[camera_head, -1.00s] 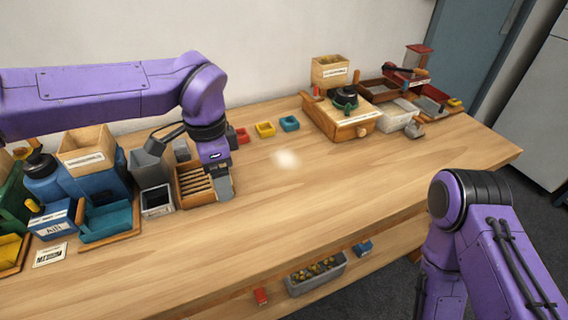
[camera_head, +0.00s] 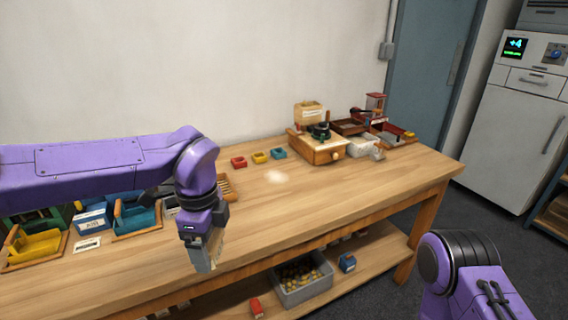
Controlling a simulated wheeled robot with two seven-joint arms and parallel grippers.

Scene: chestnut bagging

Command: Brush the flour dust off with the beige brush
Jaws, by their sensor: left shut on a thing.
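The flour dust (camera_head: 276,177) is a small pale patch on the wooden tabletop, right of my left arm. My left gripper (camera_head: 205,258) points down near the table's front edge, to the left of and nearer than the dust. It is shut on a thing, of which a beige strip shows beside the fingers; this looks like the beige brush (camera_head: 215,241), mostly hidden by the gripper. It is apart from the dust. My right arm enters at the lower right; its gripper is out of view.
A wooden box (camera_head: 316,150) and several trays stand at the back right. Bins crowd the left, partly behind my arm. The tabletop right of the dust is clear. A grey crate (camera_head: 303,291) sits on the lower shelf.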

